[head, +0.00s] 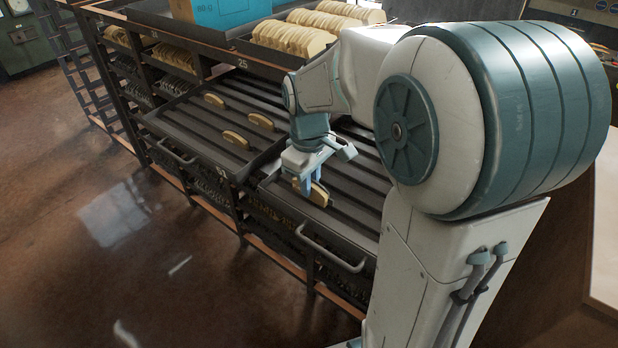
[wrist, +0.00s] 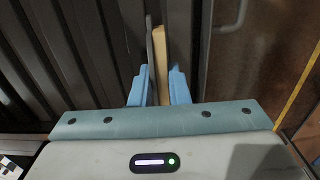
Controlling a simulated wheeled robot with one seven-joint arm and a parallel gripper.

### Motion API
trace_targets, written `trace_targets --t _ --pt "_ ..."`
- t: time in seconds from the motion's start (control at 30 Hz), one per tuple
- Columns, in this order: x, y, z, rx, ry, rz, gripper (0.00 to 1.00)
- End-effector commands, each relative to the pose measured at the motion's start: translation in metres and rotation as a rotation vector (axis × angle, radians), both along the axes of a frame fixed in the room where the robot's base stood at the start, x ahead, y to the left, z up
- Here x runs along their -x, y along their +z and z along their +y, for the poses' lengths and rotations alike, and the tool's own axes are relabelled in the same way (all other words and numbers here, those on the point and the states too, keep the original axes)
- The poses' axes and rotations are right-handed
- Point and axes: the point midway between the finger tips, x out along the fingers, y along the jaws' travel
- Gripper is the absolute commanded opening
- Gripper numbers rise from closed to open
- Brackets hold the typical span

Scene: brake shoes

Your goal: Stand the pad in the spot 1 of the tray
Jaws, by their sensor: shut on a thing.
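My gripper (head: 309,184) points down over the right-hand dark ribbed tray (head: 350,225), near the tray's left end. It is shut on a tan pad (head: 318,195), which stands on edge at the tray's surface. In the wrist view the tan pad (wrist: 161,75) and its dark backing plate sit between the two blue fingers (wrist: 158,92). The pad's lower edge is hidden, so I cannot tell whether it rests in a groove. No spot number is readable on this tray.
Another ribbed tray (head: 175,125) to the left holds several pads standing apart (head: 235,139). Rows of tan pads (head: 290,38) and a blue box (head: 222,12) stand on the shelf behind. A handle (head: 330,248) juts from the right tray's front. Open floor (head: 130,260) lies in front.

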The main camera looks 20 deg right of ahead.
Motion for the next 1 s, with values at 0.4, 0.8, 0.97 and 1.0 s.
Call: trace_targets --t 0.4,0.8,0.97,1.0 --pt "0.000 -0.014 0.000 0.000 0.000 -0.001 0.00" --pt "0.000 -0.015 0.000 0.000 -0.001 0.000 0.41" --pt "0.000 -0.009 0.000 0.000 -0.001 -0.001 0.41" --pt "0.000 -0.004 0.000 0.000 -0.001 -0.003 0.41"
